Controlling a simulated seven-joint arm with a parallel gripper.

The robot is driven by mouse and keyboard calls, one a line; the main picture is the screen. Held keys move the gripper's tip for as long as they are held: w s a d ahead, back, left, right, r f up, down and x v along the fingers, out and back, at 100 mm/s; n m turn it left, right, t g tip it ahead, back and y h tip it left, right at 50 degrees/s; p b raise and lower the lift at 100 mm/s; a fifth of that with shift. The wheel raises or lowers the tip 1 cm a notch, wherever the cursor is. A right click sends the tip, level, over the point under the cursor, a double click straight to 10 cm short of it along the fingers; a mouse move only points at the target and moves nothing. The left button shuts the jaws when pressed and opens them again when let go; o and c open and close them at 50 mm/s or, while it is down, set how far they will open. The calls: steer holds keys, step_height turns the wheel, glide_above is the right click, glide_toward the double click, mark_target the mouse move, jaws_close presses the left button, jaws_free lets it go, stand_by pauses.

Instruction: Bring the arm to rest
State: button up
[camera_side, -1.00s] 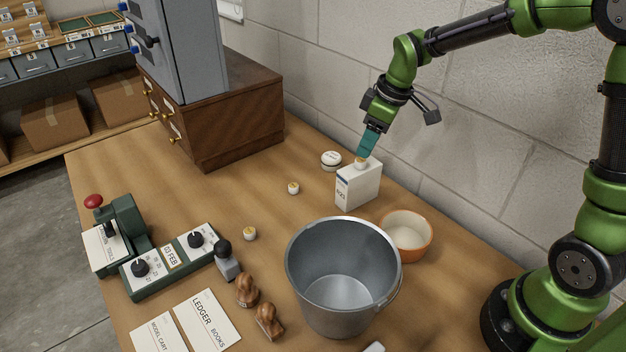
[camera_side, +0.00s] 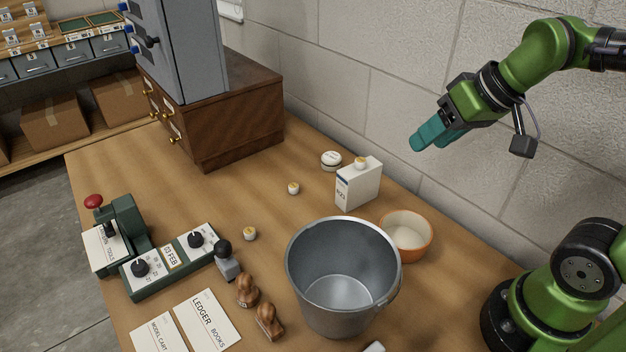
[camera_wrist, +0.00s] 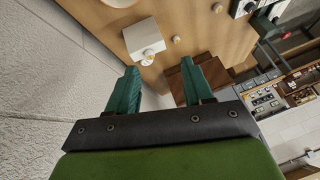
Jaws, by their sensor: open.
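My gripper (camera_side: 432,137) is raised above the table's right side, near the wall, clear of everything. In the wrist view its two teal fingers (camera_wrist: 160,88) stand apart with nothing between them. Below and left of it in the side view is a white box (camera_side: 357,186) with a small round gold-topped piece (camera_side: 361,162) on its top. The box also shows in the wrist view (camera_wrist: 143,38), beyond the fingers.
A grey bucket (camera_side: 300,262) stands at the front, beside an orange-rimmed bowl (camera_side: 431,243). A round white tin (camera_side: 331,158) and two small pieces (camera_side: 293,188) (camera_side: 250,233) lie on the table (camera_side: 235,190). A wooden cabinet (camera_side: 235,135) stands at the back.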

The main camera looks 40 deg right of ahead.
steer(key=s, duration=0.1)
steer(key=s+m, duration=0.1)
steer(key=s+f, duration=0.1)
steer(key=shift+a+m+t, duration=0.3)
steer(key=shift+m+t, duration=0.1)
